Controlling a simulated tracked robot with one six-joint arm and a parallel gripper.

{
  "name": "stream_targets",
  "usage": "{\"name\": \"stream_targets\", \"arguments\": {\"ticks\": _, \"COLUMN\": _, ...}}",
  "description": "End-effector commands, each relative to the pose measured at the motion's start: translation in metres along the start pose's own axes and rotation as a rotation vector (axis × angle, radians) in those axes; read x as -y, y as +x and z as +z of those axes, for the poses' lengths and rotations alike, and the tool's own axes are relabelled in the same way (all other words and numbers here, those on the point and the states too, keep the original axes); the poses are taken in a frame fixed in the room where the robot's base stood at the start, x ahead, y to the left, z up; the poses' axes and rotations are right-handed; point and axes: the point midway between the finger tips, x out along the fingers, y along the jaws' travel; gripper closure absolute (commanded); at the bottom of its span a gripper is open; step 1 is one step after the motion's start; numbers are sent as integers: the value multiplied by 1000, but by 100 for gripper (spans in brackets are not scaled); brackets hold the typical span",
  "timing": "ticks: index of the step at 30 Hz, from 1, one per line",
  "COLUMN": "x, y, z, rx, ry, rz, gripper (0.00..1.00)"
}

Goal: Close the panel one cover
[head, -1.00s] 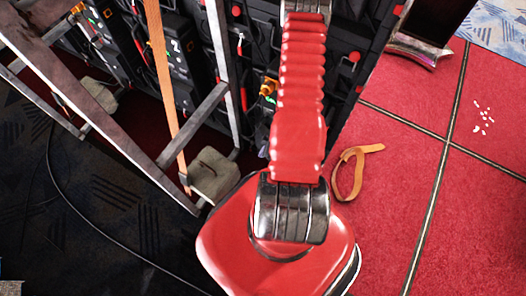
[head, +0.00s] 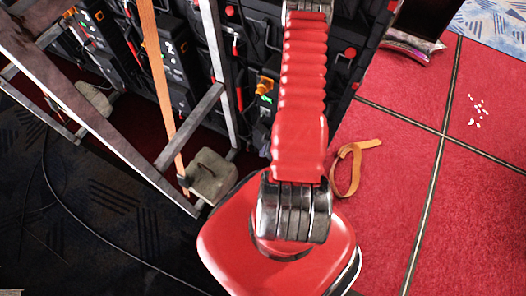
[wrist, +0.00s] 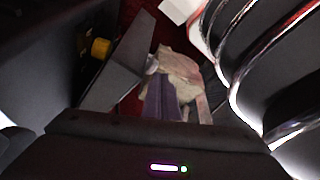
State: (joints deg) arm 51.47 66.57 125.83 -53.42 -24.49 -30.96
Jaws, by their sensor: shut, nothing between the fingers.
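My gripper (wrist: 168,98) shows in the wrist view as two greyish-purple fingers, shut and empty, above a dark body with a small light. A flat grey plate (wrist: 115,74) stands tilted just left of the fingers, near a yellow knob (wrist: 100,48). It may be the panel one cover, but I cannot tell, nor whether it touches the fingers. In the head view the back of the video wall (head: 255,45) has black modules with orange connectors (head: 265,84). My red arm hides part of it, and my gripper is out of sight there.
A metal support frame (head: 95,115) with grey weights (head: 212,178) stands left of my arm. An orange strap (head: 155,60) hangs there, and another (head: 350,165) lies on the red floor (head: 400,190). A black cable (head: 70,225) crosses the dark carpet. The right floor is mostly clear.

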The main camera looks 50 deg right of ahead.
Motion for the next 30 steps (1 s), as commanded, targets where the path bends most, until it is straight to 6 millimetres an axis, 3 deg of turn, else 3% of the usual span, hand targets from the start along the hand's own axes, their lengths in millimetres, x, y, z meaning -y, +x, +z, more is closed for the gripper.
{"name": "stream_targets", "arguments": {"ticks": 13, "x": 35, "y": 5, "z": -18, "rx": 1, "ry": -1, "rz": -2, "gripper": 100}}
{"name": "stream_targets", "arguments": {"ticks": 30, "x": 15, "y": -51, "z": -27, "rx": -1, "ry": -1, "rz": 2, "gripper": 100}}
